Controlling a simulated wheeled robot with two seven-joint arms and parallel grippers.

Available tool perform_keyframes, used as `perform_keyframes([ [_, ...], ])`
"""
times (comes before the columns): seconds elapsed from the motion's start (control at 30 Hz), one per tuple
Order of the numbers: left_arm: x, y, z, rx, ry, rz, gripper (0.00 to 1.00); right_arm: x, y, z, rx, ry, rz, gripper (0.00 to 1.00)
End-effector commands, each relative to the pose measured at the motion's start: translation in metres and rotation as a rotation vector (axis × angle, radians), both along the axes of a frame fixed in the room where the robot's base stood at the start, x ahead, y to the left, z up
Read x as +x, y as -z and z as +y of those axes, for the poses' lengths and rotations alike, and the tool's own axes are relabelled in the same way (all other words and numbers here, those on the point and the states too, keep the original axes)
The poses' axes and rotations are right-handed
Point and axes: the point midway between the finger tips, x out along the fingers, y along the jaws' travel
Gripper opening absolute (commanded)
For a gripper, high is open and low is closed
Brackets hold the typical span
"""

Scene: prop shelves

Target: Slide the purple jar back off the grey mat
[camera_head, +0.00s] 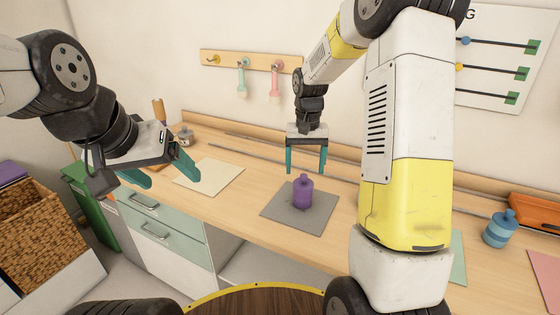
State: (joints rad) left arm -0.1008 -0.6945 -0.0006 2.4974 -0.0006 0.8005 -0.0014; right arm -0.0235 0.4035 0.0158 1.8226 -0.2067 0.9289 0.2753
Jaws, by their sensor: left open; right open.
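The purple jar (302,192) stands upright on the grey mat (275,208), near the mat's middle. The grey mat lies flat on the wooden counter. My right gripper (306,170) is open and points down, just above and behind the jar in the picture. My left gripper (172,180) is open and empty, off to the left in front of the counter, by the cream mat.
A cream mat (210,174) lies to the left on the counter (250,190). A blue striped jar (500,229) stands at the right, near an orange tray (535,211). A rail with hooks (250,62) is on the wall. Drawers (150,218) are below. My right arm hides some of the counter.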

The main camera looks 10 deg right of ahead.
Motion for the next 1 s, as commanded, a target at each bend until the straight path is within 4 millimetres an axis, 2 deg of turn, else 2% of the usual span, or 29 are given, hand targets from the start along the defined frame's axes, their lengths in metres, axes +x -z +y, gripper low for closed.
perform_keyframes([
  [0.17, -0.002, 0.000, 0.000, -0.001, -0.002, -0.004, 0.77, 0.001, 0.017, -0.001, -0.002, 0.002, 0.006, 0.77],
  [0.53, -0.001, 0.000, 0.000, -0.001, -0.002, -0.003, 0.77, 0.000, 0.070, 0.000, -0.001, 0.001, 0.006, 0.77],
  [0.7, -0.001, 0.000, 0.000, -0.001, -0.002, -0.003, 0.77, 0.001, 0.079, 0.000, -0.002, 0.001, 0.003, 0.77],
  [0.97, -0.001, 0.000, 0.000, -0.001, -0.002, -0.003, 0.77, 0.001, 0.079, 0.000, -0.002, 0.001, 0.003, 0.77],
  [1.0, -0.001, 0.000, 0.000, -0.001, -0.002, -0.003, 0.77, 0.001, 0.079, 0.000, -0.002, 0.001, 0.003, 0.70],
])
